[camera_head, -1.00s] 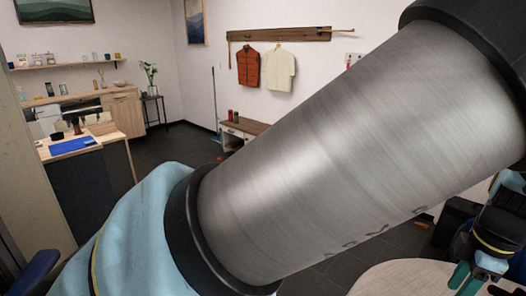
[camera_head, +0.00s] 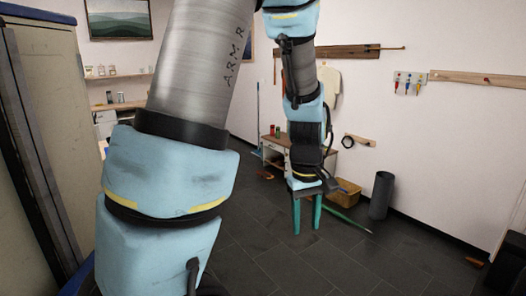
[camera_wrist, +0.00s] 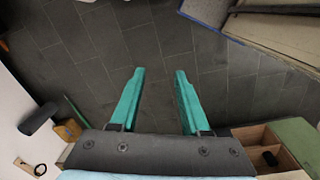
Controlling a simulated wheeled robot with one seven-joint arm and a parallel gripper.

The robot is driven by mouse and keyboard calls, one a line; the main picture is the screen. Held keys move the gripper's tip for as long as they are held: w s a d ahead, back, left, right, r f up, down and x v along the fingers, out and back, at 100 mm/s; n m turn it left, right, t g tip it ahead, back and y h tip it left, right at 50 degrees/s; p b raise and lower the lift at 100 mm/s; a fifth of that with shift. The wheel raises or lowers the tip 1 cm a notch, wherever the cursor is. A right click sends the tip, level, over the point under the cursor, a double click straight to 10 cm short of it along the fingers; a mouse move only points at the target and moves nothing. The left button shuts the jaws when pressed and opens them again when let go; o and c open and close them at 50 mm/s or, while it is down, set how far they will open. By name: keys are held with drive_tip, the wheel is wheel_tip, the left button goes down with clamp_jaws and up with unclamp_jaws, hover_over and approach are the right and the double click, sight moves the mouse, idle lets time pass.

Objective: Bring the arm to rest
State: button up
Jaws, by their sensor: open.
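My gripper (camera_head: 307,218) hangs fingers down in the middle of the head view, in front of the low wooden bench. Its two green fingers are apart with nothing between them. In the wrist view, my gripper (camera_wrist: 158,98) shows both fingers spread over bare dark floor tiles. My arm fills much of the left and middle of the head view, with a grey tube and light blue joints. It hides part of the back wall and shelf.
A wooden bench (camera_head: 272,146) stands behind my gripper. A dark cylinder (camera_head: 381,195) and a yellowish box (camera_head: 347,192) stand to its right. A tall cabinet (camera_head: 52,130) is close on the left. The dark floor (camera_head: 330,262) in front is clear.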

drive_tip(key=s+a+r+m+t, duration=0.1)
drive_tip(key=a+m, duration=0.3)
drive_tip(key=a, duration=1.3)
drive_tip(key=shift+s+r+m, duration=0.3)
drive_tip(key=shift+r, duration=0.1)
